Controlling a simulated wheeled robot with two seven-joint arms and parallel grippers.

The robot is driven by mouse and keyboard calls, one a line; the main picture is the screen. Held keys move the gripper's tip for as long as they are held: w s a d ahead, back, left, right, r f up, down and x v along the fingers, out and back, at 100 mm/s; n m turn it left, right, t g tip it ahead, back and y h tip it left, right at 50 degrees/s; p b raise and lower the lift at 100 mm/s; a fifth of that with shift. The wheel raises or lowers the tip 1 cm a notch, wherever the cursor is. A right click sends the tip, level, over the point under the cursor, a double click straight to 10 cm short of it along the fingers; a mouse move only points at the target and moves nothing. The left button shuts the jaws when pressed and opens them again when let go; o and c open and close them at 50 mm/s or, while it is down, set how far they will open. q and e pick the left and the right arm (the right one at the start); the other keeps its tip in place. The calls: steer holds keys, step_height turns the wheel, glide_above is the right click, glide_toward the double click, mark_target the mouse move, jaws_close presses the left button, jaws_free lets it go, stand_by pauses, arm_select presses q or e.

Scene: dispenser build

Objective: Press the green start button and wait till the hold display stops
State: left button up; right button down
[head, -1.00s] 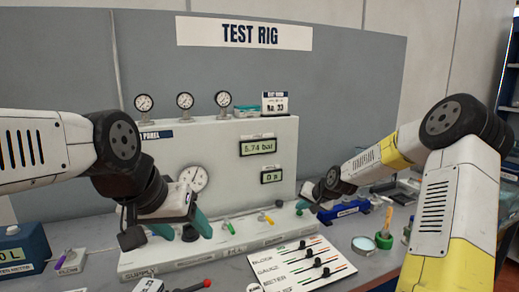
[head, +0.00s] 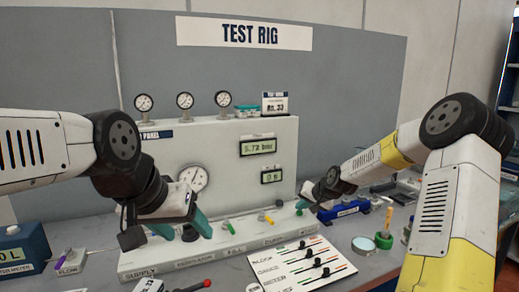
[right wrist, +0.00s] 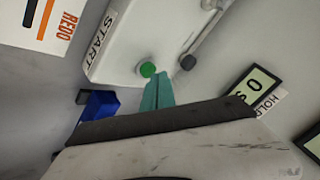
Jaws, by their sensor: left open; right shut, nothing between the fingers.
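The green start button (right wrist: 148,69) sits beside the START label (right wrist: 101,35) in the right wrist view. My right gripper (right wrist: 158,80) is shut and empty, its teal fingertips right at the button's edge; I cannot tell whether they touch it. In the head view my right gripper (head: 302,205) is at the right end of the rig and the button is not clearly seen. The hold display (head: 271,176) appears to read 0 s; it also shows in the right wrist view (right wrist: 253,85). My left gripper (head: 184,228) is open in front of the panel's left part.
A pressure display (head: 257,147) reads about 5.73 bar. Several small valve levers, one green (head: 229,226), line the rig's base. A white card with black sliders (head: 300,262) lies in front. A magnifier (head: 363,244) and a blue box (head: 22,248) stand at the sides.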

mark_target(301, 213)
steer(key=shift+r, duration=3)
steer(key=s+a+r+n+g+h, duration=0.15)
steer(key=s+r, duration=0.35)
steer(key=s, duration=0.5)
steer(key=s+r+n+h, duration=0.2)
steer(key=s+r, duration=0.3)
steer(key=s, duration=0.5)
steer(key=s+r+y, duration=0.1)
steer(key=s, duration=1.8)
steer(key=shift+s+d+r, duration=0.2)
steer(key=shift+s+r, duration=0.15)
steer(key=shift+s, duration=0.05)
steer(key=shift+n+g, duration=0.25)
stand_by(0.5)
